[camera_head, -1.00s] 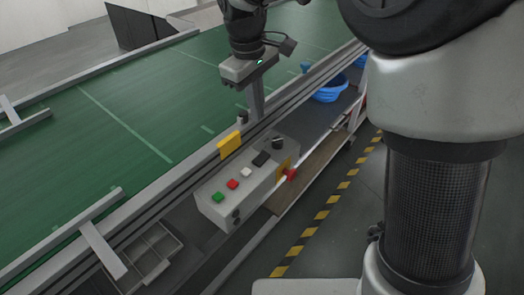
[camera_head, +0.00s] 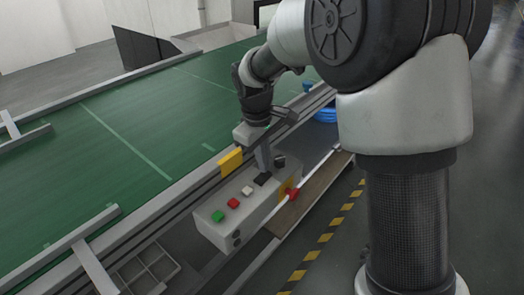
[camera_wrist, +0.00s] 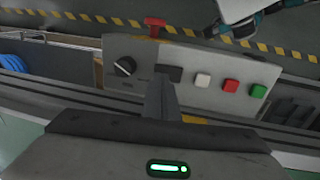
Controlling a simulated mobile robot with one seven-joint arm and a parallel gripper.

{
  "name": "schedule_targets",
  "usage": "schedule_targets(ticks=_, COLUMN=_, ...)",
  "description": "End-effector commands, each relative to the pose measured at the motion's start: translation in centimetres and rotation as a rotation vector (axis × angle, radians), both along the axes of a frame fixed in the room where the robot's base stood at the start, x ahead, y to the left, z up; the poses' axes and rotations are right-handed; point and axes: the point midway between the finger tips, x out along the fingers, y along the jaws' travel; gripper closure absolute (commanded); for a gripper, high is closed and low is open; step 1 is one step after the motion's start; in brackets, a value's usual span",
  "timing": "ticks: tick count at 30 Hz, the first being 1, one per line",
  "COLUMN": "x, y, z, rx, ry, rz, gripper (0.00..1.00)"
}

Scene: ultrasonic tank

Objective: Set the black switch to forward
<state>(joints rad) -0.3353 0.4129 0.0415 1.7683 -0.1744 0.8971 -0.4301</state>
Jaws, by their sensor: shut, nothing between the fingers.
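The black switch (camera_wrist: 174,73) is a dark rectangular piece on the grey control box (camera_head: 219,231), between a round black knob (camera_wrist: 124,67) and a white button (camera_wrist: 203,80). In the head view the switch (camera_head: 262,180) shows just below my gripper. My gripper (camera_head: 264,169) is shut and empty, pointing down with its tip at or just above the switch. In the wrist view my gripper's fingers (camera_wrist: 160,90) reach up to the switch's lower edge and hide part of it. I cannot tell whether they touch.
A red button (camera_head: 233,203) and a green button (camera_head: 217,216) are on the box. A red knob (camera_head: 292,193) sticks out at its side. A yellow plate (camera_head: 230,161) stands on the rail of the green conveyor (camera_head: 130,130). A blue basket (camera_head: 325,115) is behind.

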Motion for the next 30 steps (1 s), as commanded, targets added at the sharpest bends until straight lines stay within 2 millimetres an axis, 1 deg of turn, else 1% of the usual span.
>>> schedule_targets(ticks=1, x=0.0, y=-0.1, z=-0.6, rx=-0.001, ry=0.002, rz=0.001, gripper=1.0)
schedule_targets(ticks=5, x=0.1, y=-0.1, z=-1.3, rx=0.0, ry=0.0, rz=0.001, gripper=1.0)
schedule_targets(ticks=16, x=0.2, y=-0.1, z=-1.3, rx=0.001, ry=0.002, rz=0.0, gripper=1.0)
schedule_targets(ticks=19, x=0.3, y=-0.4, z=-1.2, rx=0.019, ry=0.031, rz=-0.003, gripper=1.0)
schedule_targets(ticks=21, x=0.5, y=-0.6, z=-1.4, rx=0.047, ry=0.07, rz=-0.006, gripper=1.0)
schedule_targets(ticks=22, x=0.4, y=-0.3, z=-2.0, rx=0.045, ry=0.063, rz=0.001, gripper=1.0)
schedule_targets(ticks=23, x=0.4, y=-0.3, z=-2.1, rx=0.044, ry=0.061, rz=0.002, gripper=1.0)
schedule_targets(ticks=30, x=0.2, y=-0.3, z=-2.1, rx=0.041, ry=0.063, rz=0.001, gripper=1.0)
